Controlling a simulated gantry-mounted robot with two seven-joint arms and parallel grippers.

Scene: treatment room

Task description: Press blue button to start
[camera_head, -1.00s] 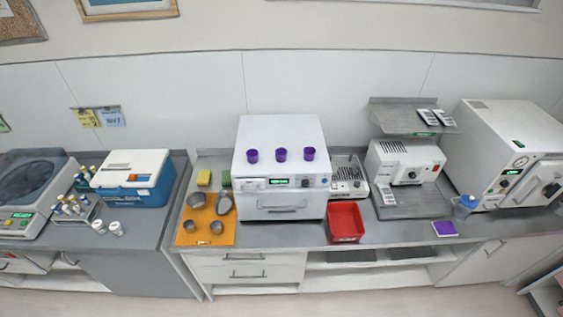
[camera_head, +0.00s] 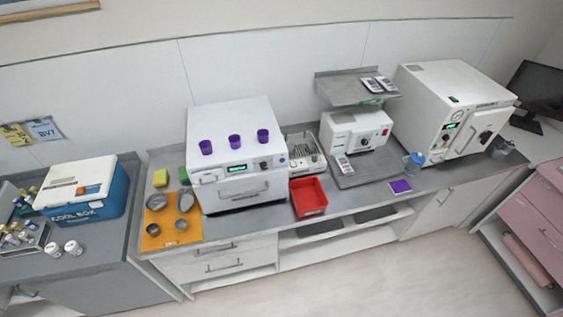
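A white box-shaped device (camera_head: 230,110) stands on the middle counter with a front drawer handle and a green-lit display (camera_head: 236,168). A dark knob (camera_head: 264,166) is right of the display. A small bluish round spot (camera_head: 282,162), which looks like a blue button, is at the right end of its front panel; it is too small to make out clearly. Neither of my grippers is in view.
Purple cups (camera_head: 235,141) stand on the device. A red bin (camera_head: 308,196), orange mat (camera_head: 171,222) with metal bowls, sealing machine (camera_head: 355,130), blue-lidded bottle (camera_head: 414,165) and large white sterilizer (camera_head: 455,105) share the counter. A cool box (camera_head: 85,190) is left. Floor in front is clear.

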